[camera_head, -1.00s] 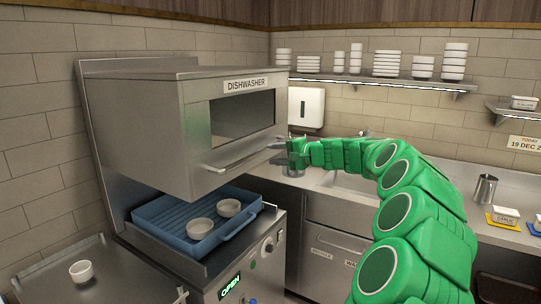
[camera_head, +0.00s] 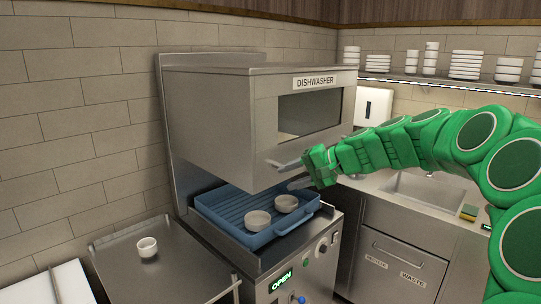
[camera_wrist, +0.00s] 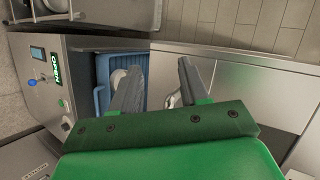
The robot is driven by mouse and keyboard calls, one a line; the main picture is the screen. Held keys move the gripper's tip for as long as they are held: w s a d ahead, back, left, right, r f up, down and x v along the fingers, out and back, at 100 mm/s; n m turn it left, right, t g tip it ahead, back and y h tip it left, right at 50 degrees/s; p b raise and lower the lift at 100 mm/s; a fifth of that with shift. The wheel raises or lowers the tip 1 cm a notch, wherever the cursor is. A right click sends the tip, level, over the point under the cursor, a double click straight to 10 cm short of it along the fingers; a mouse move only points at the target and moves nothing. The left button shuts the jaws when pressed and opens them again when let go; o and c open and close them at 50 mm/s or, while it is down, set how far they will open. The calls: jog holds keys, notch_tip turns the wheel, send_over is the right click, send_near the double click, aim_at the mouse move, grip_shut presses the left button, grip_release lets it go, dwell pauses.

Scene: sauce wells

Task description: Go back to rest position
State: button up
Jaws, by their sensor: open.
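My gripper (camera_wrist: 156,85) is open in the wrist view, its two grey fingers apart with nothing held between them. In the head view my green arm reaches in from the right, and my gripper (camera_head: 292,174) is at the front of the raised dishwasher hood, close to its handle. From this view I cannot tell whether it touches the handle. The dishwasher (camera_head: 225,120) stands open, with a blue rack (camera_head: 235,207) below the hood. Two white bowls (camera_head: 258,220) sit in the rack. In the wrist view the rack (camera_wrist: 104,75) is partly hidden behind the left finger.
A small white cup (camera_head: 147,247) stands on the steel side table (camera_head: 190,270) at left. The sink (camera_head: 425,190) and steel counter are at right, with a sponge (camera_head: 469,212). Stacked white dishes (camera_head: 466,65) fill the wall shelf. A paper dispenser (camera_head: 372,107) hangs beside the hood.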

jog(key=s+a+f+n+g+h, duration=0.2)
jog(key=s+f, duration=0.1)
jog(key=s, duration=0.7)
jog(key=s+a+f+n+g+h, duration=0.15)
jog(key=s+f, duration=0.25)
jog(key=s, duration=0.7)
jog(key=s+d+f+g+h, duration=0.1)
jog(key=s+d+f+h, duration=0.1)
jog(key=s, duration=0.6)
jog(key=s+d+f+g+h, duration=0.1)
jog(key=s+d+f+h, duration=0.2)
jog(key=s+d, duration=0.3)
jog(key=s+d+f+g+h, duration=0.1)
jog(key=s+d+f, duration=0.3)
jog(key=s, duration=0.5)
jog(key=shift+s+d+f+h, duration=0.2)
jog(key=shift+s+h, duration=0.15)
jog(key=shift+h, duration=0.5)
